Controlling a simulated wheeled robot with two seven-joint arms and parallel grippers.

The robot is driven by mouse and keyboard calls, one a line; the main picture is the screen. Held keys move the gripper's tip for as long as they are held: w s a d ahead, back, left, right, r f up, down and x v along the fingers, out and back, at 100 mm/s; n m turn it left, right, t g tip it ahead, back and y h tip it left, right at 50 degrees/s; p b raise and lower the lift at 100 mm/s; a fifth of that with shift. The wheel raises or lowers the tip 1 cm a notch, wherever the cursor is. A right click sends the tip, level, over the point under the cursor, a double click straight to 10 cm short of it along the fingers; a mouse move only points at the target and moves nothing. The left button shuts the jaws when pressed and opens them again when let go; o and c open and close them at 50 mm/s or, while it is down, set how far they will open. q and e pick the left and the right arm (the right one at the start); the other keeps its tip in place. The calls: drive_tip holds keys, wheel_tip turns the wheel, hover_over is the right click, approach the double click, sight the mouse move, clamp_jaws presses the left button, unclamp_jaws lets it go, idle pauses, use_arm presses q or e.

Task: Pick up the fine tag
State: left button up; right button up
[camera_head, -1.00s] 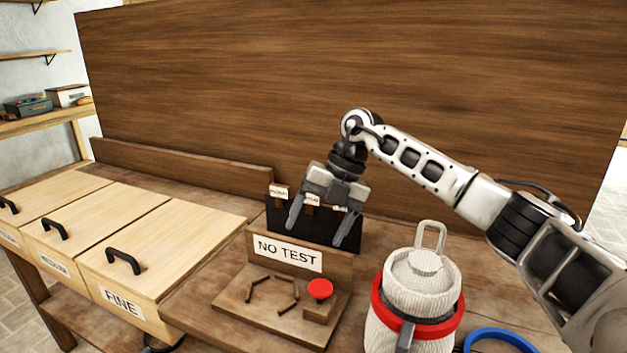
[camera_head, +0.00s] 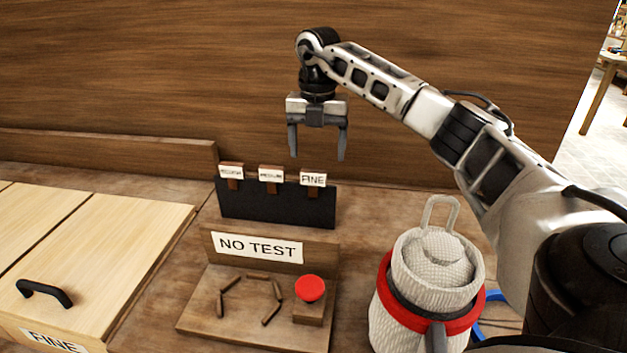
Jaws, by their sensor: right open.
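The fine tag (camera_head: 313,179) is a small white label reading FINE on a brown stem. It stands at the right end of a black rack (camera_head: 262,207), beside the medium tag (camera_head: 271,174) and a third tag (camera_head: 231,171) whose text is hard to read. My right gripper (camera_head: 318,154) is open and empty, pointing down. In the picture its fingertips are just above the fine tag, apart from it. My left gripper is not in view.
A stand with a NO TEST sign (camera_head: 257,247) and a red button (camera_head: 310,288) is in front of the rack. A grey-white canister with a red band (camera_head: 461,325) stands at the right. A wooden box labelled FINE (camera_head: 110,250) is at the left. A tall wooden panel (camera_head: 150,80) rises behind.

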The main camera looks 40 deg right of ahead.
sight(314, 170)
drive_tip(key=f, duration=0.2)
drive_tip(key=a+f, duration=0.1)
drive_tip(key=f, duration=0.2)
drive_tip(key=shift+s+f+p, duration=0.1)
drive_tip(key=shift+f+p, duration=0.2)
drive_tip(key=shift+c, duration=0.3)
drive_tip(key=c, duration=1)
